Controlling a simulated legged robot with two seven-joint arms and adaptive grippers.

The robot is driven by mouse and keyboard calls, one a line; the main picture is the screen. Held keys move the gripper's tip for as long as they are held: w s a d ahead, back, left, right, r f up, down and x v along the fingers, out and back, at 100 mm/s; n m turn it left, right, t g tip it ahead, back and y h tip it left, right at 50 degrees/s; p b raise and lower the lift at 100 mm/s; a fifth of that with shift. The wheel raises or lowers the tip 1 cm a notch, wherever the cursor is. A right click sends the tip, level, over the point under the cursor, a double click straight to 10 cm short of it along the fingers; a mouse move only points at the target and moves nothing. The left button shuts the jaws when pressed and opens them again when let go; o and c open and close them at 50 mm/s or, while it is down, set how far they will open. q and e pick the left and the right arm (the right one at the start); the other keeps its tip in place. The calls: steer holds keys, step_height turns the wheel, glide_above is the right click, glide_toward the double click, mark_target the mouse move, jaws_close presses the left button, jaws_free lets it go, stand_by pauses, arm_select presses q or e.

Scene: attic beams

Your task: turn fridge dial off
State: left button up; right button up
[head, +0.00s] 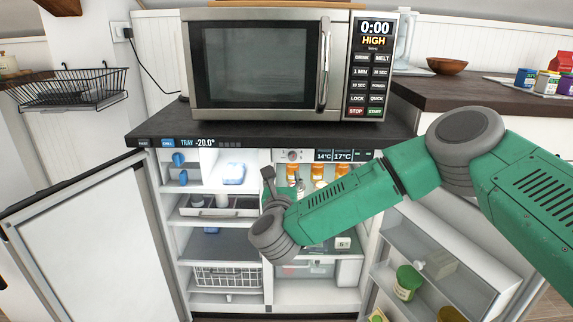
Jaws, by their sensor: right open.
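The fridge (270,240) stands open below a dark counter, with a freezer side on the left and a cooling side on the right. A small round dial (292,155) sits on the strip at the top of the right compartment, left of a display (333,156) reading 14°C and 17°C. My right gripper (284,183) is open, just in front of the fridge's middle divider, a little below the dial and apart from it in the picture. The dial's setting is too small to read. My green right forearm hides much of the right compartment. My left gripper is out of view.
The open left door (95,245) and open right door (440,262), which holds jars, flank the fridge. A microwave (262,65) stands on the counter above. Orange-labelled bottles (317,172) stand on the top right shelf, close to my gripper.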

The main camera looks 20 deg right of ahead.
mark_target(291, 158)
steer(key=b+x, duration=0.1)
steer(key=x, duration=0.2)
steer(key=b+x, duration=0.1)
steer(key=x, duration=0.3)
steer(key=b+x, duration=0.1)
steer(key=x, duration=0.3)
steer(key=shift+s+d+f, duration=0.2)
steer(key=shift+d, duration=0.15)
steer(key=shift+w, duration=0.3)
steer(key=shift+d, duration=0.7)
steer(key=shift+c, duration=1.2)
steer(key=shift+f, duration=0.15)
steer(key=c, duration=0.6)
steer(key=shift+a, duration=0.4)
jaws_close()
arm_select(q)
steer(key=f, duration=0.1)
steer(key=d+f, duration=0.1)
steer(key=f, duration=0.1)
